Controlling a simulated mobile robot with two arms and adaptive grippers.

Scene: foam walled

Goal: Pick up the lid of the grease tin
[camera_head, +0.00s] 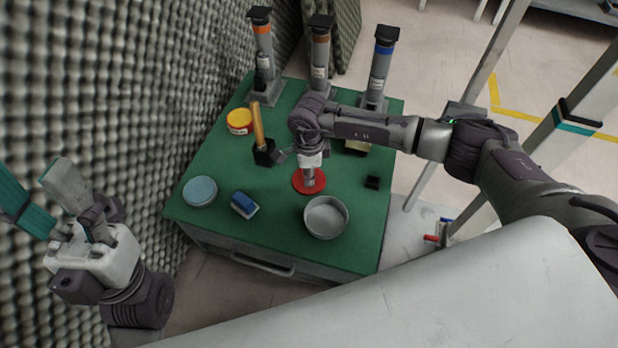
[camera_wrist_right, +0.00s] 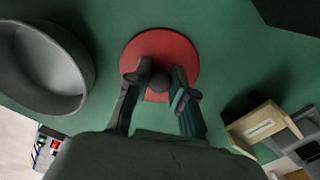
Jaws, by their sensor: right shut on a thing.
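The lid is a flat red disc (camera_head: 318,187) with a dark round knob, and it lies on the green bench top beside an open grey round tin (camera_head: 326,232). In the right wrist view the red lid (camera_wrist_right: 186,52) is at the top middle, with the knob (camera_wrist_right: 158,80) between the fingertips. My right gripper (camera_head: 309,176) points down over the lid. Its fingers (camera_wrist_right: 160,88) are shut on the knob. The lid appears level, at or close to the bench surface. My left gripper (camera_head: 38,182) is off the bench at the left, fingers apart and empty.
Three grey cartridges (camera_head: 320,55) stand behind. Foam wall (camera_head: 150,90) borders the left.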

